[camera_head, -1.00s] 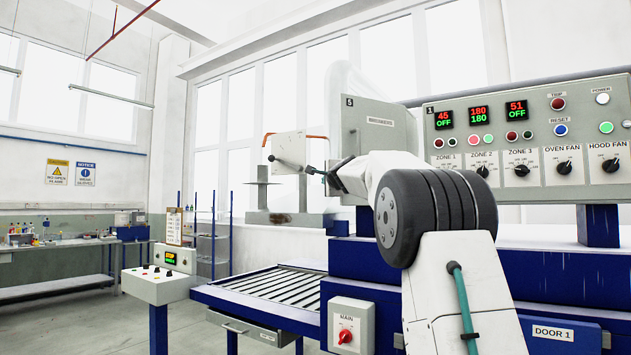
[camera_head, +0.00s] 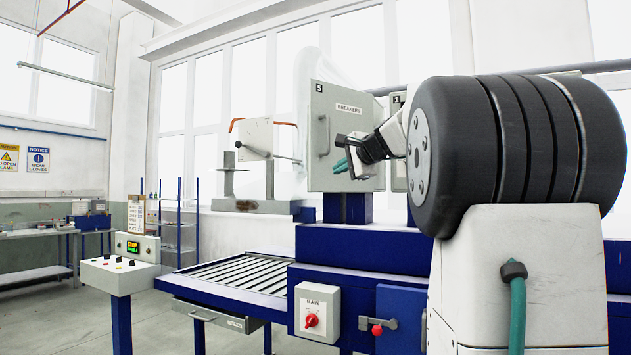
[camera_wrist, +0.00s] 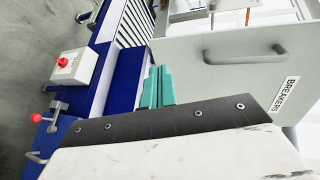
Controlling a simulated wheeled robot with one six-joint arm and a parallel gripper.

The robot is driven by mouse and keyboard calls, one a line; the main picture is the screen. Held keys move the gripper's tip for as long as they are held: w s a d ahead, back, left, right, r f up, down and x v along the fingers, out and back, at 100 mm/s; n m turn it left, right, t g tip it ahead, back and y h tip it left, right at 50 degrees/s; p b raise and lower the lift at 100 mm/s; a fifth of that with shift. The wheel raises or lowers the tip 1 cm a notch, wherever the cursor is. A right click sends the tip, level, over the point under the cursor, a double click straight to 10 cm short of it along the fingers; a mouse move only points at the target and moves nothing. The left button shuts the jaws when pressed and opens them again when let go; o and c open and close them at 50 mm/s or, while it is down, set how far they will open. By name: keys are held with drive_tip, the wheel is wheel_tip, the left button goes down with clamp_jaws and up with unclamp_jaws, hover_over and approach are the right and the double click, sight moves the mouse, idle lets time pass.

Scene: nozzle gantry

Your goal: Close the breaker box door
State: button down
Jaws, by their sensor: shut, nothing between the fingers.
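The breaker box door (camera_head: 335,110) is a flat grey panel marked 5 and BREAKERS, with a bar handle (camera_head: 323,135) on its left side. Its face shows to me; the box behind it is hidden, and I cannot tell how wide any gap is. My gripper (camera_head: 341,166) is shut and empty, its teal fingertips in front of the lower part of the door, right of and below the handle. In the wrist view the fingertips (camera_wrist: 158,87) overlap the door's edge (camera_wrist: 175,60), apart from the handle (camera_wrist: 245,54). I cannot tell whether they touch the door.
A control panel marked 1 (camera_head: 397,103) is mostly hidden behind my arm. Below are a roller conveyor (camera_head: 240,273), a MAIN switch box (camera_head: 315,297) and a blue door with a red-knobbed latch (camera_head: 377,329). A control pedestal (camera_head: 119,274) stands left, with open floor beyond.

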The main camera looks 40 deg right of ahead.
sight(311, 183)
drive_tip(key=shift+y, duration=0.3)
drive_tip(key=x, duration=1.1)
drive_tip(key=shift+w+d, duration=0.1)
drive_tip(key=shift+d, duration=0.05)
drive_tip(key=shift+w, duration=0.2)
